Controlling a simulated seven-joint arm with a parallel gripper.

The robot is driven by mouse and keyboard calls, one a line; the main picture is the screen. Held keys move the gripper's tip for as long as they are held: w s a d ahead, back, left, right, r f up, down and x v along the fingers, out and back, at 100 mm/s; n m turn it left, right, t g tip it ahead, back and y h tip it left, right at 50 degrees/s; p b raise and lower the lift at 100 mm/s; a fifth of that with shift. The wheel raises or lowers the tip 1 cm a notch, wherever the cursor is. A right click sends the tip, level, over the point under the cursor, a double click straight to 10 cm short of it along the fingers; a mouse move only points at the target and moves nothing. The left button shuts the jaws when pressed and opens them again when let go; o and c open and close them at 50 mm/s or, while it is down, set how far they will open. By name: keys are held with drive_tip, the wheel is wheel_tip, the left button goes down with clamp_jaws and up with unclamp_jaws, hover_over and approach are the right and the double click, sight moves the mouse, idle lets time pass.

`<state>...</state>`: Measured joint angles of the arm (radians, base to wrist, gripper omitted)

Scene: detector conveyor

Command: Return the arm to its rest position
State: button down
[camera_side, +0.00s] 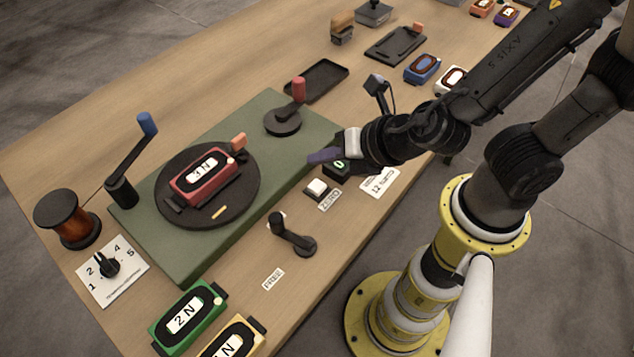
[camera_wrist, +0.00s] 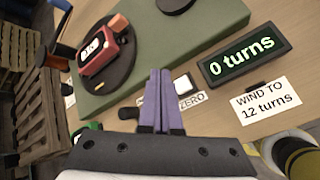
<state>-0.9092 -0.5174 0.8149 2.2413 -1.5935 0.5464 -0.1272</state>
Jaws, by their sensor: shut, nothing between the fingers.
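My gripper (camera_side: 325,156) is over the right front side of the green base, in front of the display in the side view. Its purple fingers also show in the wrist view (camera_wrist: 160,100), pressed together with nothing between them. In the wrist view the fingers overlap the area beside the white ZERO button (camera_wrist: 183,86). I cannot tell whether they touch anything. The display (camera_wrist: 243,54) reads "0 turns", and the card (camera_wrist: 267,101) below it reads "WIND TO 12 turns".
A red "3 N" block (camera_side: 204,175) sits on the black turntable (camera_side: 236,200) on the green base (camera_side: 190,262). A blue-handled crank (camera_side: 130,160), a red-handled crank (camera_side: 290,108), a small black lever (camera_side: 292,238) and a copper spool (camera_side: 70,219) stand around. Green (camera_side: 187,314) and yellow blocks lie in front.

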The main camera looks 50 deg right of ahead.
idle(0.3)
drive_tip(key=shift+w+d, duration=0.2)
drive_tip(key=shift+d, duration=0.05)
drive_tip(key=w+d+r+m+h, duration=0.35)
drive_tip(key=d+r+m, duration=0.5)
drive_tip(key=d, duration=0.35)
drive_tip(key=s+d+r+m+g+h, duration=0.2)
drive_tip(key=s+d+r+m, duration=0.3)
drive_tip(key=d+m, duration=0.5)
drive_tip(key=s+a+f+m+g+y, duration=0.1)
drive_tip(key=s+a+m+y, duration=0.3)
drive_tip(key=s+a+m, duration=0.3)
drive_tip(key=s+m, duration=0.2)
drive_tip(key=shift+f+m+g, duration=0.3)
drive_tip(key=shift+m, duration=0.05)
